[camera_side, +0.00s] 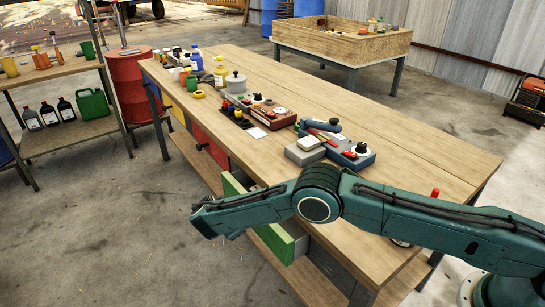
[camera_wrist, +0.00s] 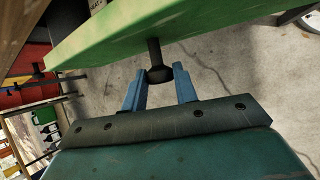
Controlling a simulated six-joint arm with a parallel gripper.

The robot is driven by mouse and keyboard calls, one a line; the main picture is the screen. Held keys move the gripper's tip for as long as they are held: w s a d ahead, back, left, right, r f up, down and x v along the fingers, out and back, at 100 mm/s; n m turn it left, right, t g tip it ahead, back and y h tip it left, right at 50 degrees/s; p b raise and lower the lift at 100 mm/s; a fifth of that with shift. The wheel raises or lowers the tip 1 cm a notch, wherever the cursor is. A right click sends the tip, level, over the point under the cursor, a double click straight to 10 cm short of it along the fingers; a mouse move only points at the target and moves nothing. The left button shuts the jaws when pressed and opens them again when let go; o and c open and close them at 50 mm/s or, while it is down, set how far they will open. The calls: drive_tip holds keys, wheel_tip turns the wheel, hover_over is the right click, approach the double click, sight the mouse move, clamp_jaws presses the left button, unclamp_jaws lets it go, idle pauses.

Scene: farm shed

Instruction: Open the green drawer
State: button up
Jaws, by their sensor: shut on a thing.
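The green drawer (camera_side: 276,240) stands partly pulled out from under the near edge of the long wooden table, with its front clear of the table's frame. My arm crosses in front of it and hides its middle. In the wrist view the green drawer front (camera_wrist: 200,28) fills the top, and its dark round knob (camera_wrist: 158,75) sticks out on a short stem. My gripper (camera_wrist: 159,80) has its two blue fingers on either side of the knob and is shut on it. In the side view the fingers and knob are hard to make out.
A red drawer (camera_side: 211,146) and a yellow drawer (camera_side: 175,103) sit further along the table. On the wooden tabletop (camera_side: 400,125) are a blue-grey tool (camera_side: 335,140), a brown box (camera_side: 272,115) and bottles. A shelf (camera_side: 60,140) and red barrel (camera_side: 130,80) stand left. Concrete floor before the drawers is open.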

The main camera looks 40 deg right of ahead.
drive_tip(key=shift+a, duration=1.15)
drive_tip(key=a, duration=0.2)
drive_tip(key=shift+a+r, duration=0.1)
drive_tip(key=shift+a, duration=0.2)
idle(0.4)
idle(0.4)
drive_tip(key=shift+a, duration=0.2)
drive_tip(key=a+y, duration=0.1)
drive_tip(key=a, duration=0.1)
drive_tip(key=shift+a, duration=0.3)
drive_tip(key=shift+s+a, duration=0.1)
drive_tip(key=shift+a, duration=0.35)
idle(0.8)
